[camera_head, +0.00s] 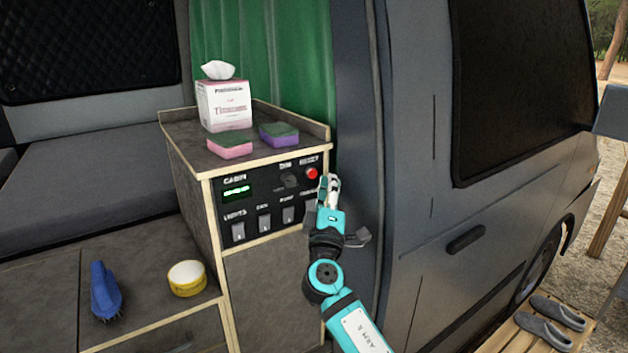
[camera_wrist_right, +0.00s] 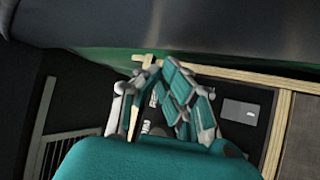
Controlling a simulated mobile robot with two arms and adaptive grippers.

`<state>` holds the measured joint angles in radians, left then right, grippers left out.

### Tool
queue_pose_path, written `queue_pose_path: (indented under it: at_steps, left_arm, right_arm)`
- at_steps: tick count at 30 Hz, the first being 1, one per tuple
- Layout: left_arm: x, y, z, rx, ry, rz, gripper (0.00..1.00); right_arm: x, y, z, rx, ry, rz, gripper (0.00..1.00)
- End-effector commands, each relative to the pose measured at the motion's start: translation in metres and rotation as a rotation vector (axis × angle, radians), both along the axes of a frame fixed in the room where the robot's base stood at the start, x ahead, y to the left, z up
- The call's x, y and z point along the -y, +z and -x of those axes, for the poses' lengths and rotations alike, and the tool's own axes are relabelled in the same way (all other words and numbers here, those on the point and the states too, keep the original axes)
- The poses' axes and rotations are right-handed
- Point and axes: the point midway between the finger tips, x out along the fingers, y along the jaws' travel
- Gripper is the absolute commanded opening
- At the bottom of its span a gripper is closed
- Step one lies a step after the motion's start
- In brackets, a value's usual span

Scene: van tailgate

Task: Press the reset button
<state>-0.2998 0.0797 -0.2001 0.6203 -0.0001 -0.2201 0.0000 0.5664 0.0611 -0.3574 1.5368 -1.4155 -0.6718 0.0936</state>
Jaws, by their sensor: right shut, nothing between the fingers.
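The red reset button (camera_head: 311,173) sits at the upper right of the black control panel (camera_head: 262,186), under a label that reads RESET. My right gripper (camera_head: 329,184) is shut and empty, with its fingers pointing up just right of and slightly below the button. In the head view the button is uncovered; a gap to the fingertips cannot be judged in depth. In the right wrist view the closed fingers (camera_wrist_right: 158,72) reach towards the panel's wooden edge, and I cannot make out the button there. My left gripper is not in view.
The panel also has a green display (camera_head: 236,191), a dark knob (camera_head: 288,180) and several rocker switches. Above it stand a tissue box (camera_head: 224,105) and two sponges (camera_head: 229,145). A blue brush (camera_head: 104,291) and yellow-sided tub (camera_head: 187,279) are lower left. The van's door pillar (camera_head: 362,150) is close right.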

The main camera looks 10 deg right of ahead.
Motion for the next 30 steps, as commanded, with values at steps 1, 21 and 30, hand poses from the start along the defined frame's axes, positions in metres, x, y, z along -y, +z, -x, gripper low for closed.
queue_pose_path:
  at_steps: [1, 21, 30]
  left_arm:
    - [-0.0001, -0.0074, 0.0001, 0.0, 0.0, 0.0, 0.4]
    - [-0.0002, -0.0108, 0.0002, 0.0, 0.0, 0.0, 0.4]
    - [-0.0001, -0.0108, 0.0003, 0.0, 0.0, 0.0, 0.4]
  right_arm:
    - [-0.0017, -0.0027, -0.0041, 0.001, 0.0, -0.001, 0.0]
    - [-0.0048, 0.0003, -0.0117, -0.001, 0.001, 0.0, 0.0]
    - [-0.0047, 0.0002, -0.0117, -0.001, 0.001, 0.0, 0.0]
